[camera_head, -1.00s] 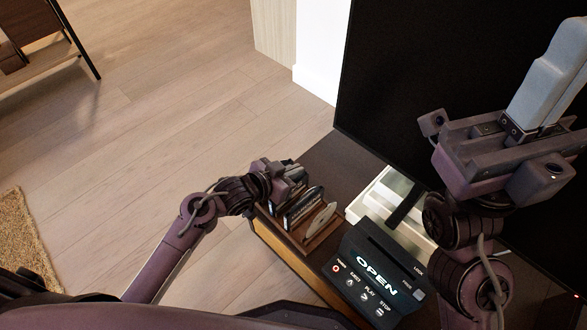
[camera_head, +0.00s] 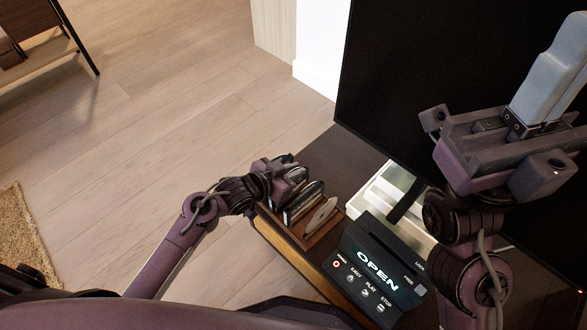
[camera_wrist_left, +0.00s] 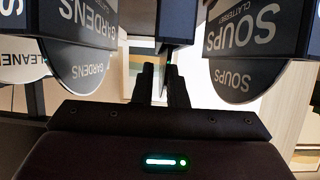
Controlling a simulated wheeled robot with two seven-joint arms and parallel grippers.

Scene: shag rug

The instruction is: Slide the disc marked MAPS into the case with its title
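No MAPS lettering is readable in either view. In the left wrist view a SOUPS case (camera_wrist_left: 262,25) holds a SOUPS disc (camera_wrist_left: 240,82) sticking partly out, and a GARDENS case (camera_wrist_left: 75,22) holds a GARDENS disc (camera_wrist_left: 82,70) likewise. My left gripper (camera_wrist_left: 160,72) lies between these cases, its fingers a narrow gap apart with nothing seen between them. A dark block (camera_wrist_left: 175,22) shows beyond the fingertips. In the head view my left gripper (camera_head: 290,178) is at the far end of the wooden rack (camera_head: 325,238). My right gripper (camera_head: 548,75) is raised at right, its finger gap hidden.
A dark player (camera_head: 375,270) reading OPEN stands right of the rack. A pale box (camera_head: 392,190) lies behind it, by a large black screen (camera_head: 400,90). Another disc reading CLEANE... (camera_wrist_left: 22,70) is at the wrist view's left.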

